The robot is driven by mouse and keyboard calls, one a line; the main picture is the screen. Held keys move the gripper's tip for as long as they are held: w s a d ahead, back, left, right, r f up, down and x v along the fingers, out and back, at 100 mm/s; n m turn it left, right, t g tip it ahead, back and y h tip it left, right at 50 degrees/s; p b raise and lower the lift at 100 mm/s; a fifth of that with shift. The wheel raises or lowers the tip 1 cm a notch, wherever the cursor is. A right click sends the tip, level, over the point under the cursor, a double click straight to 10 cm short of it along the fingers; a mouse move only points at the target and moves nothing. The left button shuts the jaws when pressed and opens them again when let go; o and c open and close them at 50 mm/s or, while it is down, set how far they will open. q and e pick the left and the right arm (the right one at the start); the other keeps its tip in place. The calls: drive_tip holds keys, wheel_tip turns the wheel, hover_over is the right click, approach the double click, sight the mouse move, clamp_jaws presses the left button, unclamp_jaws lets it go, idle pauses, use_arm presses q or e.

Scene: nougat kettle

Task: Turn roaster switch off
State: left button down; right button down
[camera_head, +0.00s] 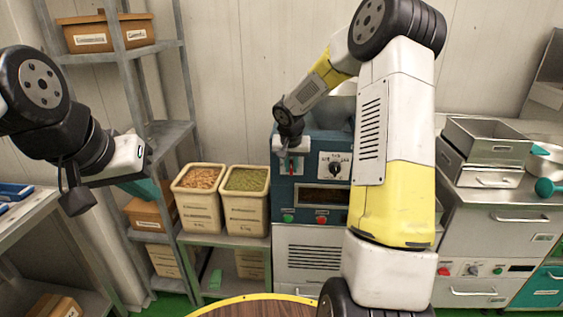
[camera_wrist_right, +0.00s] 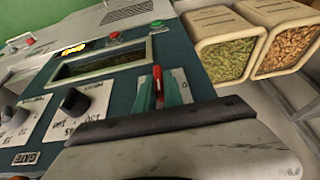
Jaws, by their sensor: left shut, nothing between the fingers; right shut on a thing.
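The roaster (camera_head: 312,193) is a blue-fronted machine in the middle of the head view, with a dark window and a black dial (camera_head: 335,166). Its red switch lever (camera_wrist_right: 157,80) stands out from the panel in the right wrist view, beside a white label plate. My right gripper (camera_wrist_right: 158,92) has its two teal fingers on either side of the lever, shut on it. In the head view the right gripper (camera_head: 291,166) is at the panel's upper left. My left gripper (camera_head: 143,187) is shut and empty, well away to the left.
Two bins, one of brown pieces (camera_head: 200,178) and one of green pieces (camera_head: 246,180), stand left of the roaster. Green (camera_head: 288,218) and red (camera_head: 321,219) buttons sit below the window. Metal trays (camera_head: 485,140) lie on the right counter. A round table edge (camera_head: 255,299) is in front.

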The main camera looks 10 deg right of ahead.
drive_tip(key=shift+a, duration=0.15)
drive_tip(key=n+g+h, duration=0.1)
drive_tip(key=h, duration=0.4)
drive_tip(key=n+h, duration=0.2)
drive_tip(key=h, duration=0.4)
drive_tip(key=f+n+g+h, duration=0.1)
drive_tip(key=h, duration=0.4)
drive_tip(key=shift+w+a+g, duration=0.15)
drive_tip(key=shift+a+g, duration=0.15)
drive_tip(key=shift+a, duration=0.1)
drive_tip(key=shift+n+h, duration=0.3)
drive_tip(key=shift+h, duration=0.1)
drive_tip(key=c, duration=1.5)
unclamp_jaws()
drive_tip(key=shift+o, duration=0.2)
drive_tip(key=a, duration=0.7)
drive_tip(key=shift+s+a, duration=0.35)
drive_tip(key=shift+s, duration=0.1)
